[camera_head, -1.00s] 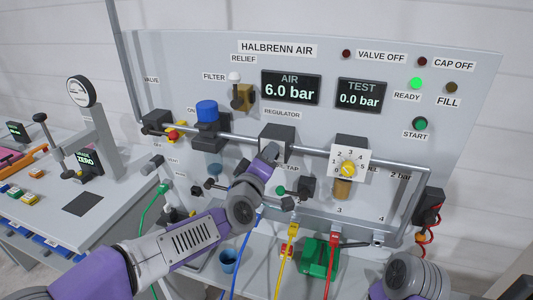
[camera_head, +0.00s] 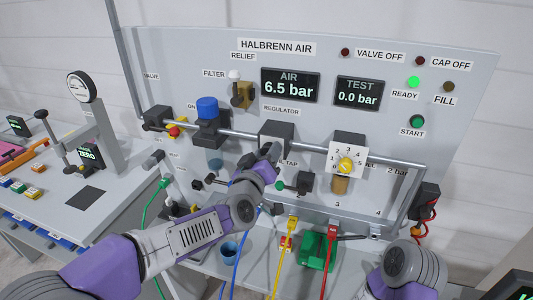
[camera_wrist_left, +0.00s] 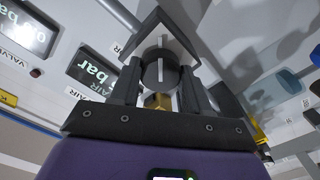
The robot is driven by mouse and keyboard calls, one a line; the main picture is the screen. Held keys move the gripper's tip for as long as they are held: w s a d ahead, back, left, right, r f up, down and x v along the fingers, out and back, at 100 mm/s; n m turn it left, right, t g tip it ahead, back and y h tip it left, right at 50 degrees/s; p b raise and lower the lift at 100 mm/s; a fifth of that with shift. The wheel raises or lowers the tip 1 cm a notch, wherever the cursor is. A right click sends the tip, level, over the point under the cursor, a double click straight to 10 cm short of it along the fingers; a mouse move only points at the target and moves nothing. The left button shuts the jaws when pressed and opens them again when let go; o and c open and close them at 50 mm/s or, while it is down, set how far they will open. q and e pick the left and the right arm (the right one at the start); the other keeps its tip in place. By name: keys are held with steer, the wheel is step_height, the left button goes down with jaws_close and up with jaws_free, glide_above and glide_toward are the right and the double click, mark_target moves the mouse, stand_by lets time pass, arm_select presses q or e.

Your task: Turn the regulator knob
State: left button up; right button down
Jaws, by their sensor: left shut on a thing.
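The regulator knob (camera_wrist_left: 158,66) is dark and round with a pale line across it, under a dark regulator block (camera_wrist_left: 158,32). My left gripper (camera_wrist_left: 160,78) has one finger on each side of the knob and is shut on it. In the head view, the left gripper (camera_head: 267,163) reaches up to the regulator block (camera_head: 276,137); the knob is hidden there by the gripper. The AIR display (camera_head: 290,86) reads 6.5 bar and the TEST display (camera_head: 358,93) reads 0.0 bar. My right gripper is out of view.
A blue-capped filter (camera_head: 208,110) stands to the left, and a yellow dial (camera_head: 346,166) to the right. Coloured hoses hang below near a blue cup (camera_head: 229,250). The READY lamp (camera_head: 413,82) is green.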

arm_select(q)
steer(key=o, duration=1.1)
steer(key=shift+c, duration=0.2)
steer(key=v, duration=0.7)
steer(key=shift+s, duration=0.25)
